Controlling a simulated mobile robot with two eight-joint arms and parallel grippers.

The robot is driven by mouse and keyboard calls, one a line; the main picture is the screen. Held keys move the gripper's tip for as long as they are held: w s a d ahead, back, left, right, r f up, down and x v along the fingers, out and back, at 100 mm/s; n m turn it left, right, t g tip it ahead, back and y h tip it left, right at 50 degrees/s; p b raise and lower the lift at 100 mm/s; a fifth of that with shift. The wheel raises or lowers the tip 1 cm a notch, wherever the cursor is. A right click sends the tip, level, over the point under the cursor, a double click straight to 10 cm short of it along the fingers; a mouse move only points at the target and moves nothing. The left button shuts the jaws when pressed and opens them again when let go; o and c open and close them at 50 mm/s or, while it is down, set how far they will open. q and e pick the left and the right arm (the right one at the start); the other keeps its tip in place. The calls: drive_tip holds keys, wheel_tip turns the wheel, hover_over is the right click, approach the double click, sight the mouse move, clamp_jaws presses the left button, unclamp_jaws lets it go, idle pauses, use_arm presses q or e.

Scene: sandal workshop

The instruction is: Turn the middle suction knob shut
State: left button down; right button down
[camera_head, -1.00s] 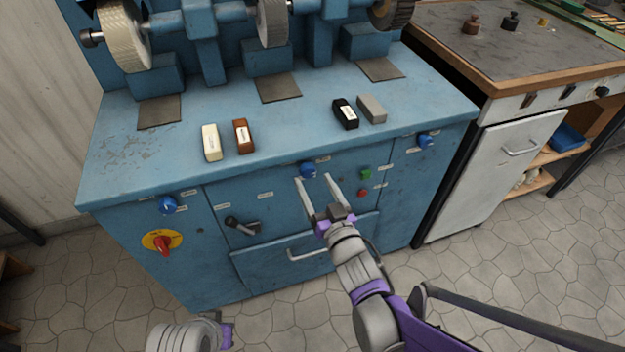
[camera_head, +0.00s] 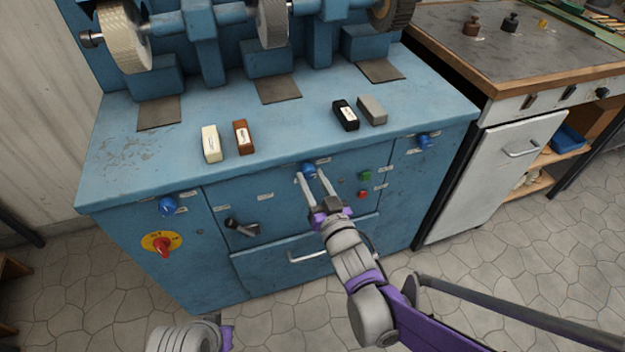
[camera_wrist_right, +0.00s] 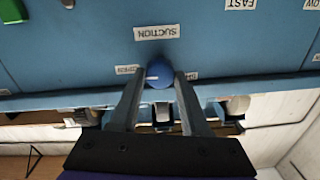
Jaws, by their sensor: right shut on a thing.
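The middle suction knob (camera_head: 308,170) is blue and round, on the front panel of the blue machine just below its top edge. My right gripper (camera_head: 310,175) is at it, its two fingers shut on the knob from both sides. In the right wrist view the knob (camera_wrist_right: 160,75) sits between the fingertips, below a label reading SUCTION (camera_wrist_right: 157,33). A white mark shows on the knob's left side. Small labels to either side of it are partly hidden by the fingers. My left gripper is not clearly in view; only part of the left arm shows at the bottom.
Other blue knobs sit at the left (camera_head: 167,206) and right (camera_head: 425,141) of the panel. A green button (camera_head: 365,174) and a red button (camera_head: 362,195) are close right of my gripper. A black lever (camera_head: 240,226) and a drawer handle (camera_head: 308,256) are lower. A red-yellow switch (camera_head: 162,244) is far left.

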drive_tip(key=shift+n, duration=0.3)
drive_tip(key=n+p, duration=0.2)
drive_tip(key=n, duration=0.1)
drive_tip(key=shift+r+n, duration=0.1)
drive_tip(key=shift+n, duration=0.2)
drive_tip(key=n+p, duration=0.2)
drive_tip(key=n, duration=0.2)
drive_tip(key=n+p, duration=0.3)
drive_tip(key=n, duration=0.2)
drive_tip(key=shift+r+n, duration=0.1)
drive_tip(key=shift+n, duration=0.2)
drive_tip(key=shift+a+n+h+p, duration=0.1)
drive_tip(key=shift+n+h+p, duration=0.3)
drive_tip(key=shift+n+p, duration=1)
drive_tip(key=shift+n+b, duration=0.35)
drive_tip(key=shift+n, duration=0.25)
drive_tip(key=shift+c, duration=1.9)
unclamp_jaws()
